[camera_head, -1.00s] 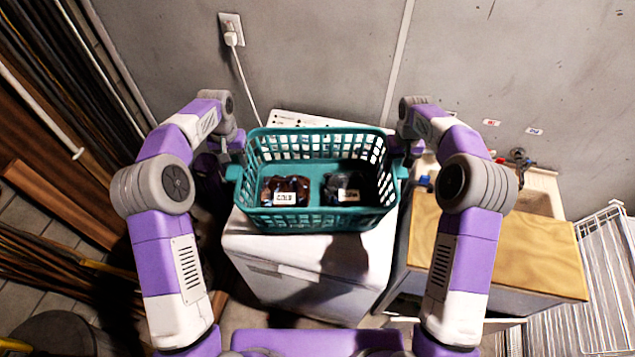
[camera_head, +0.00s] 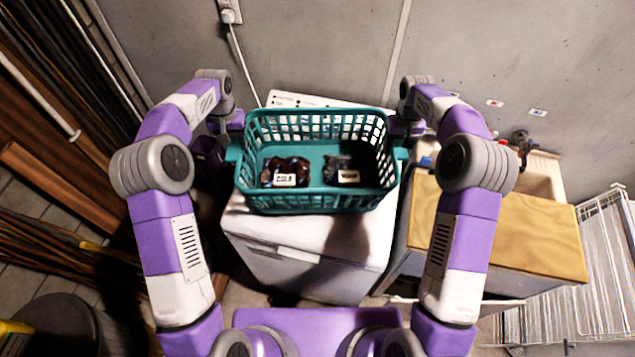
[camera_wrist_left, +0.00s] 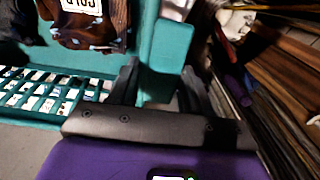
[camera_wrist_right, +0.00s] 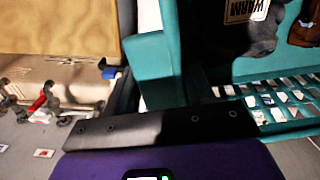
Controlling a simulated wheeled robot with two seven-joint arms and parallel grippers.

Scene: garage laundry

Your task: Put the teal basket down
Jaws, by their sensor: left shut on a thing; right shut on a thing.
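The teal basket (camera_head: 318,203) is held level between my two grippers, over the white washing machine (camera_head: 300,262); I cannot tell whether its base touches the top. Inside lie a brown dark bundle with a white label (camera_head: 285,172) and a black bundle with a white label (camera_head: 345,170). My left gripper (camera_wrist_left: 158,88) is shut on the basket's left handle, seen in the left wrist view (camera_wrist_left: 165,55). My right gripper (camera_wrist_right: 160,90) is shut on the right handle, seen in the right wrist view (camera_wrist_right: 150,60). In the head view the fingers are mostly hidden.
A wooden-topped cabinet (camera_head: 500,235) stands right of the machine, with a sink (camera_head: 540,180) behind it. A white wire rack (camera_head: 610,260) is at far right. Boards and poles (camera_head: 50,120) lean at left. The grey wall (camera_head: 320,45) is close behind the machine.

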